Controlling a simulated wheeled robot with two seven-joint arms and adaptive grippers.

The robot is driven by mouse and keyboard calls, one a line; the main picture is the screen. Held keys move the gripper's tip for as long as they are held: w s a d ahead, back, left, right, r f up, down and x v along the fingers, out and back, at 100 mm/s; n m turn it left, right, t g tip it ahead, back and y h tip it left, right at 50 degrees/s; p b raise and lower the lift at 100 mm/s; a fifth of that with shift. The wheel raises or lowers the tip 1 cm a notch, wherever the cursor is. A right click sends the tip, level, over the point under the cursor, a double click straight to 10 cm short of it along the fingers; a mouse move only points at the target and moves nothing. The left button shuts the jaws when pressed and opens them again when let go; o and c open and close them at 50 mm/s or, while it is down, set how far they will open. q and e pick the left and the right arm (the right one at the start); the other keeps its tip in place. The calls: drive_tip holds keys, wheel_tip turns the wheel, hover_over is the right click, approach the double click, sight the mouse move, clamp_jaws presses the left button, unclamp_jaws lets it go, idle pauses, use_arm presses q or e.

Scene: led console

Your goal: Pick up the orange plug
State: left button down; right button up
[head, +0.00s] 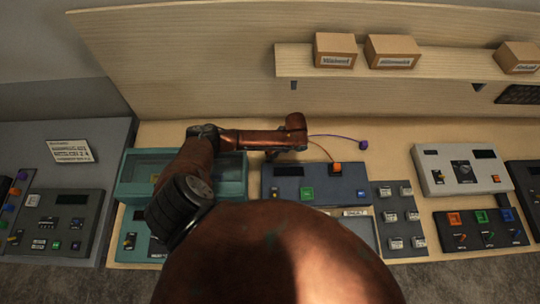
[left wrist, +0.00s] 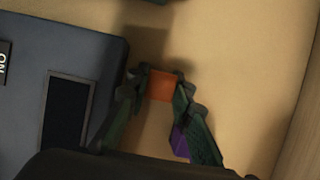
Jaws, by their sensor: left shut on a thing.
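My left gripper (head: 271,155) is at the back edge of the dark blue console (head: 285,187), low over the wooden table. In the left wrist view its fingertips (left wrist: 161,86) are shut on the orange plug (left wrist: 162,85). In the head view the held plug is hidden by the gripper. An orange cable runs from under my arm to an orange block (head: 336,168) at the console's back edge. A purple piece (left wrist: 180,142) shows partly behind the right finger in the left wrist view. My right gripper is not in view.
A purple block (head: 363,145) on a cable lies on the table. A teal case (head: 233,176) is left of the console. A switch panel (head: 398,218) and a white device (head: 458,168) are to the right. A shelf with boxes (head: 393,51) is behind.

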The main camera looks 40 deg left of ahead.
use_arm(q)
drive_tip(key=shift+r, duration=0.45)
drive_tip(key=d+r, duration=1.1)
drive_tip(key=d, duration=0.3)
drive_tip(key=shift+s+r, duration=0.2)
drive_tip(key=shift+s, duration=0.2)
drive_tip(key=s+d+p, duration=0.4)
drive_tip(key=d, duration=0.6)
drive_tip(key=shift+s+f+p, duration=0.2)
drive_tip(key=shift+s+p, duration=0.05)
drive_tip(key=shift+p, duration=0.1)
